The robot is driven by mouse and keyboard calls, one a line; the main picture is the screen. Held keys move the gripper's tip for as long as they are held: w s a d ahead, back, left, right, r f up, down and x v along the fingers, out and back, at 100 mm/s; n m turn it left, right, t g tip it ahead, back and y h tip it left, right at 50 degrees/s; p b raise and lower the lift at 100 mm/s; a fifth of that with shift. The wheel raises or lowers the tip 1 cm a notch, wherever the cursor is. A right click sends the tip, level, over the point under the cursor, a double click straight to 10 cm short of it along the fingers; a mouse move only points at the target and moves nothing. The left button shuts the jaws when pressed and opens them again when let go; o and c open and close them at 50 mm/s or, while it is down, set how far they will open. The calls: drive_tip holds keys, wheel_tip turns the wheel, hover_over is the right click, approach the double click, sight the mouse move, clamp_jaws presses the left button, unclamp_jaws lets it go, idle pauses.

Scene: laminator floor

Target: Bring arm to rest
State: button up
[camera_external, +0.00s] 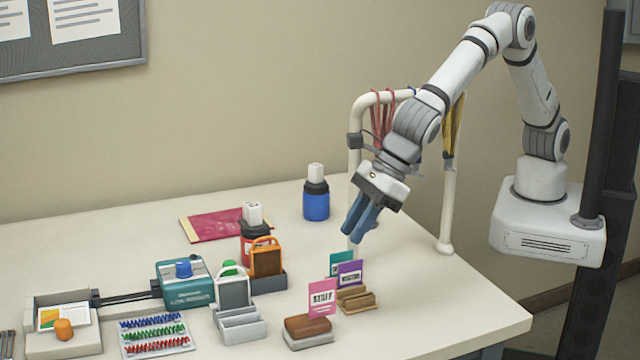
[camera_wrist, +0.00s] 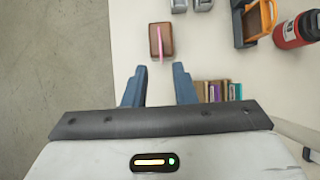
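My arm reaches from its mount at the right out over the table. My gripper (camera_external: 360,223) hangs above the right part of the white table (camera_external: 430,300), its blue fingers pointing down and to the left. In the wrist view the two fingers (camera_wrist: 157,88) stand apart with nothing between them, so it is open and empty. Beyond the fingertips in that view is a brown block with a pink card (camera_wrist: 160,42). The same pink card (camera_external: 322,297) stands at the brown block in the external view.
A cream rack (camera_external: 447,200) with hanging straps stands close behind my gripper. Purple (camera_external: 349,275) and teal cards stand in a wooden holder below it. A blue bottle (camera_external: 316,205), a red bottle (camera_external: 246,250) and a teal machine (camera_external: 186,291) are further left. The table's right front is clear.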

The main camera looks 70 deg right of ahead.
drive_tip(key=w+d+r+m+t+y+b, duration=0.2)
drive_tip(key=w+d+r+m+b, duration=0.15)
drive_tip(key=d+r+m, duration=0.7)
drive_tip(key=w+d+r+m+t+y+b, duration=0.3)
drive_tip(key=d+r+m, duration=0.4)
drive_tip(key=r, duration=0.6)
drive_tip(key=w+d+f+m+g+h+p, duration=0.1)
drive_tip(key=w+d+f+m+h+p, duration=0.15)
drive_tip(key=d+m, duration=0.65)
drive_tip(key=w+d+f+m+h+p, duration=0.1)
drive_tip(key=d+f+m+h, duration=0.25)
drive_tip(key=d, duration=1.15)
drive_tip(key=s+d+f+m+g+h+p, duration=0.1)
drive_tip(key=s+d+f+m+g, duration=0.1)
drive_tip(key=s+d+f+m, duration=0.2)
drive_tip(key=s+d+f+m+g+h+p, duration=0.2)
drive_tip(key=s+d+f+m, duration=0.3)
drive_tip(key=s+d+m, duration=0.6)
drive_tip(key=s+d+g, duration=0.1)
drive_tip(key=d, duration=0.6)
drive_tip(key=shift+s+h, duration=0.3)
drive_tip(key=shift+f, duration=0.1)
